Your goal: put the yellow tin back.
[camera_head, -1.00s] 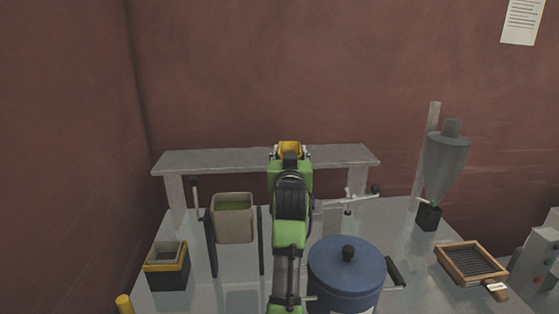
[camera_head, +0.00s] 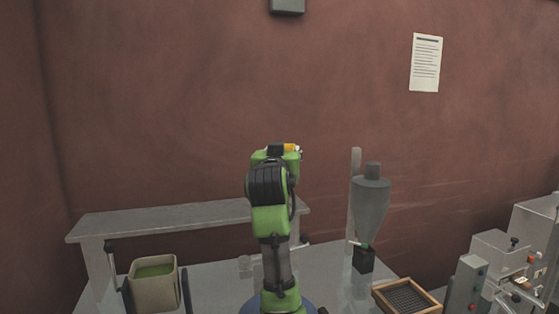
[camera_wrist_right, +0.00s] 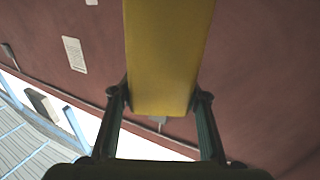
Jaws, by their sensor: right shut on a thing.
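The yellow tin (camera_head: 290,147) shows only as a small patch at the top of my right arm in the head view. Most of it is hidden there by my own wrist. In the right wrist view the tin (camera_wrist_right: 168,55) is a long yellow block between the two fingers. My right gripper (camera_wrist_right: 160,97) is shut on it and holds it up, with the wall behind. In the head view the gripper (camera_head: 283,149) appears above the right end of the grey raised shelf (camera_head: 170,216). My left gripper is not in view.
A beige bin with green contents (camera_head: 154,285) stands at the lower left. A grey cone hopper (camera_head: 371,205) stands right of my arm, with a wood-framed sieve (camera_head: 407,299) in front. Grey machines (camera_head: 500,262) stand at the far right. The visible shelf top is bare.

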